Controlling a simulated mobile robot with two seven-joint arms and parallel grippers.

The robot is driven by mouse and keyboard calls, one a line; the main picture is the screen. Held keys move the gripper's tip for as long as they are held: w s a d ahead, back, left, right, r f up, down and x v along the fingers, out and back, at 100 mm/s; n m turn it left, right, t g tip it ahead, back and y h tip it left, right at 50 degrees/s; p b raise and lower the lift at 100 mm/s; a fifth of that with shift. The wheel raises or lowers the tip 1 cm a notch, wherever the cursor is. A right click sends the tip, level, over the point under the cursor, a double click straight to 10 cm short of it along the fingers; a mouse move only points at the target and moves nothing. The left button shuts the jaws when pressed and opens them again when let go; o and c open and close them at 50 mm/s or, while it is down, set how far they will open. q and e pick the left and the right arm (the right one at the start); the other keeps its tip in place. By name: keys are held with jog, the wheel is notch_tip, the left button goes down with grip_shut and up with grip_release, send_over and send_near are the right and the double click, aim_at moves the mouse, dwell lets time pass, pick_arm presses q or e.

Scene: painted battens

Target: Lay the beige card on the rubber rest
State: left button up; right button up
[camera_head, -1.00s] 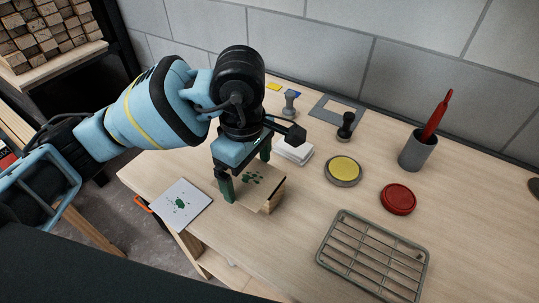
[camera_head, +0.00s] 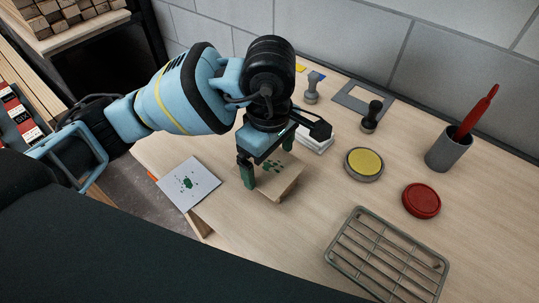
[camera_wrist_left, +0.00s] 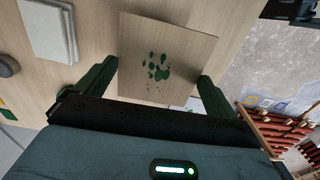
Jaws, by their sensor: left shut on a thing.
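The beige card (camera_head: 287,183), with dark green blots on its face, is between the fingers of my left gripper (camera_head: 264,160), which is shut on it. In the left wrist view the card (camera_wrist_left: 178,45) shows face on, with one finger of my left gripper (camera_wrist_left: 150,88) at each side. In the head view the card is over the front left part of the table; whether it touches anything below is hidden. A grey slatted rack (camera_head: 387,254) lies at the front right, apart from the card. I cannot tell whether it is the rubber rest. My right gripper is not seen.
A white card with green blots (camera_head: 188,184) lies at the table's left edge. A yellow pad (camera_head: 364,162), a red lid (camera_head: 421,200), a grey cup (camera_head: 448,150) and a black stamp (camera_head: 371,117) stand to the right. Bare tabletop (camera_head: 320,205) lies between card and rack.

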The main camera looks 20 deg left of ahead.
aim_at(269, 167)
pick_arm(q)
jog(key=shift+w+f, duration=0.1)
jog(key=shift+f, duration=0.1)
jog(key=o, duration=0.6)
jog(key=shift+r, duration=0.1)
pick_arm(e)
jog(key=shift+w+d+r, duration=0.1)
pick_arm(q)
jog(key=shift+r, duration=0.35)
notch_tip(269, 167, up, 12)
jog(key=p, duration=0.1)
jog(key=shift+f, duration=0.25)
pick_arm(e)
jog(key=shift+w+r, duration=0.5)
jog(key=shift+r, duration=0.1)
